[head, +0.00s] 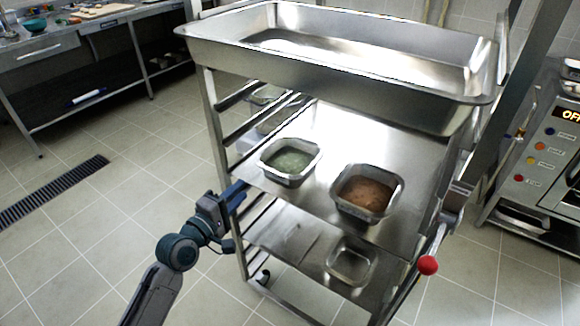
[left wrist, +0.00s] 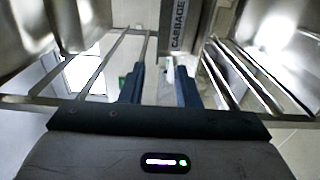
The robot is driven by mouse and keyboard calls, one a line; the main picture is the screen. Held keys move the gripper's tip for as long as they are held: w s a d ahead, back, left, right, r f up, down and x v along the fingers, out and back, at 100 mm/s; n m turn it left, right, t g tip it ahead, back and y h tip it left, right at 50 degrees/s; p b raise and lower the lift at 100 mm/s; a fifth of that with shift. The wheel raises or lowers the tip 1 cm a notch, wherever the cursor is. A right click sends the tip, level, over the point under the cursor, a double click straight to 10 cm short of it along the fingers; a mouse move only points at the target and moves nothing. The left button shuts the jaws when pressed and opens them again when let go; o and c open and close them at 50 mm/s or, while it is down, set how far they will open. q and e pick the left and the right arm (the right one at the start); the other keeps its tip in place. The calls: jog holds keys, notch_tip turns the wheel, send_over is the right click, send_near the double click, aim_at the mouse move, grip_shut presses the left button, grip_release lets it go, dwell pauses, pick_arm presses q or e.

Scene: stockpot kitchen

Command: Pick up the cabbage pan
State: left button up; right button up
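A small square metal pan with pale green contents (head: 290,161) sits on the rack's middle shelf, near its left edge; it looks like the cabbage pan. In the left wrist view, a metal face with a CABBAGE label (left wrist: 180,24) shows beyond the fingertips. My left gripper (head: 238,215) is left of the rack, lower than that pan and apart from it. Its two fingers (left wrist: 159,88) are spread with a gap and nothing held between them. My right gripper is not in view.
A pan of brown food (head: 366,194) stands right of the green one. An empty-looking pan (head: 350,262) is on the shelf below. A large tray (head: 330,75) covers the rack's top. Side rails (head: 238,95) run along the left. Floor left of the rack is clear.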

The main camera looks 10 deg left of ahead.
pick_arm(q)
jog(key=shift+d+x, duration=0.15)
jog(key=shift+x, duration=2.2)
jog(key=shift+d+x, duration=0.1)
jog(key=shift+x, duration=2.3)
jog(key=shift+s+r, duration=0.1)
grip_shut()
jog(key=shift+r+p, duration=0.1)
jog(key=shift+p, duration=0.2)
